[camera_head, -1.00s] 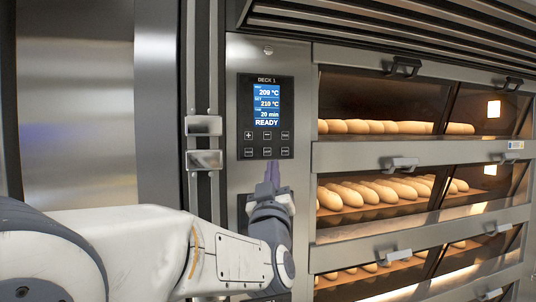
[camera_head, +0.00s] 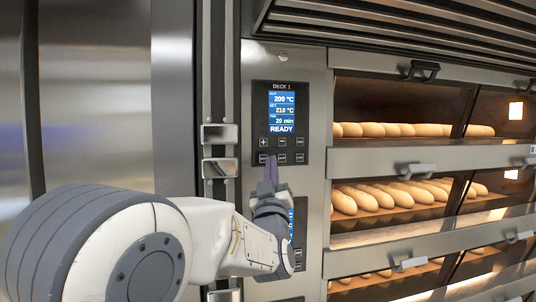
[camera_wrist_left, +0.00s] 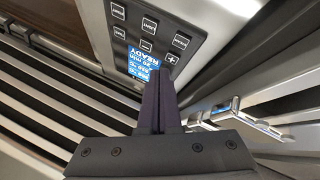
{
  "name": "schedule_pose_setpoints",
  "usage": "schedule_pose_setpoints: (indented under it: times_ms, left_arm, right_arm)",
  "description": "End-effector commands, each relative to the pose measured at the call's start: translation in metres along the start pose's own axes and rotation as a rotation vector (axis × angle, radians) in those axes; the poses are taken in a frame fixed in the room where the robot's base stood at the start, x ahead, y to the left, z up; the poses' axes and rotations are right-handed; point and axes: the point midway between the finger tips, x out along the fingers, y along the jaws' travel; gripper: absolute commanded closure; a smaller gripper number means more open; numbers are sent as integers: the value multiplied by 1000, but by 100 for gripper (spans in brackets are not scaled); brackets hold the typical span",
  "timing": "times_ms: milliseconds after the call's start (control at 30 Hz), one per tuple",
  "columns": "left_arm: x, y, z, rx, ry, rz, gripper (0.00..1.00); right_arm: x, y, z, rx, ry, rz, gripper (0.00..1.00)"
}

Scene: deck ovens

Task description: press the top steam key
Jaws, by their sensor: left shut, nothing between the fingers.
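The upper control panel (camera_head: 281,148), headed DECK 1, has a lit display (camera_head: 282,106) reading READY and two rows of three keys beneath it. The key labels are too small to read in the head view, so I cannot tell which is the steam key. My left gripper (camera_head: 270,162) is shut and empty, its fingers upright in front of the panel's lower edge, by the lower left and middle keys. I cannot tell whether it touches. In the left wrist view the panel keys (camera_wrist_left: 149,24) lie beyond the shut fingers (camera_wrist_left: 158,82). My right gripper is out of view.
A second lit panel (camera_head: 297,252) is partly hidden behind my left gripper. Oven decks with bread loaves (camera_head: 378,196) and protruding door handles (camera_head: 417,171) stand to the right. Metal brackets (camera_head: 220,134) stick out on the post left of the panel.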

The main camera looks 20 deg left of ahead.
Motion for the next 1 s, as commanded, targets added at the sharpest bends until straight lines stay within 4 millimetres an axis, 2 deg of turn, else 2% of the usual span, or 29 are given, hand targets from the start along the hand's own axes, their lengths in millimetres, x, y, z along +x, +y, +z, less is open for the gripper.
schedule_pose_setpoints:
  times_ms: [67,133,333,1000]
  left_arm:
    - [11,-5,3,2,-1,-1,100]
    - [14,-9,10,1,0,-1,100]
    - [26,-15,16,0,0,0,100]
    - [29,-16,16,0,-1,1,100]
  right_arm:
    - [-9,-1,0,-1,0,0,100]
    - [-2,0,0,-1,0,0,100]
    - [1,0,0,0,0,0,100]
    - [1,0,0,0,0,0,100]
